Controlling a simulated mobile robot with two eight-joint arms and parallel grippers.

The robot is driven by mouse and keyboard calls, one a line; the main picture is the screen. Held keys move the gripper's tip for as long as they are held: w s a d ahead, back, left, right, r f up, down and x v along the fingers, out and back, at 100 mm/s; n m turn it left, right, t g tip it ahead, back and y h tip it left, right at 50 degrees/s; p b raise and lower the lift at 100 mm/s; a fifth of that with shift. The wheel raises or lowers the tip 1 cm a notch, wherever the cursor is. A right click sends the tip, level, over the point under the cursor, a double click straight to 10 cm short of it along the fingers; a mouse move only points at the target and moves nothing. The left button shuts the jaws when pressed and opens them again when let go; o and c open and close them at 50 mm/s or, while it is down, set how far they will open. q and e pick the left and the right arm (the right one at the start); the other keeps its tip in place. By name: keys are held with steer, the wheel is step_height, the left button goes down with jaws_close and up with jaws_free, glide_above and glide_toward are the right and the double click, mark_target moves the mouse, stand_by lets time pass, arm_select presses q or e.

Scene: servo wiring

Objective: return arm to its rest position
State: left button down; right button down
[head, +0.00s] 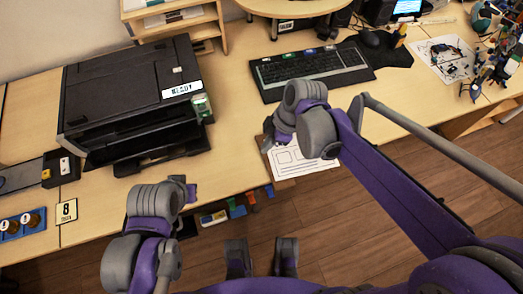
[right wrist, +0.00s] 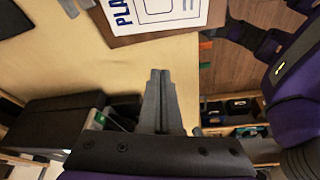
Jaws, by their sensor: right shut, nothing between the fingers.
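My right arm reaches in from the right in the head view, with its grey and purple wrist over the front part of the table (head: 235,90). My right gripper (right wrist: 160,75) shows in the right wrist view with its two grey fingers together and nothing between them. The fingers are above bare wood near the table edge. My left arm is bent at the lower left of the head view. Its hand (head: 188,190) is near the front edge of the table, mostly hidden behind its own wrist, so its fingers cannot be made out.
A clipboard with a printed sheet (head: 290,160) lies by the front edge, partly behind my right wrist; the sheet also shows in the wrist view (right wrist: 180,8). A black printer (head: 120,85) stands left. A keyboard (head: 310,70) lies behind. Bins (head: 213,217) hang below the edge.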

steer(key=shift+v, duration=1)
steer(key=shift+a, duration=0.1)
steer(key=s+d+r+m+t+h+p, duration=0.2)
steer(key=s+d+m+p, duration=0.1)
steer(key=s+d+m, duration=0.2)
steer(key=s+d+r+m+t+h+p, duration=0.1)
steer(key=s+d+r+m+t+p, duration=0.2)
steer(key=d+m, duration=0.6)
steer(key=s+m, duration=0.2)
steer(key=m, duration=0.1)
steer(key=shift+d+m+h, duration=0.2)
steer(key=shift+m+h, duration=0.2)
steer(key=shift+w, duration=0.1)
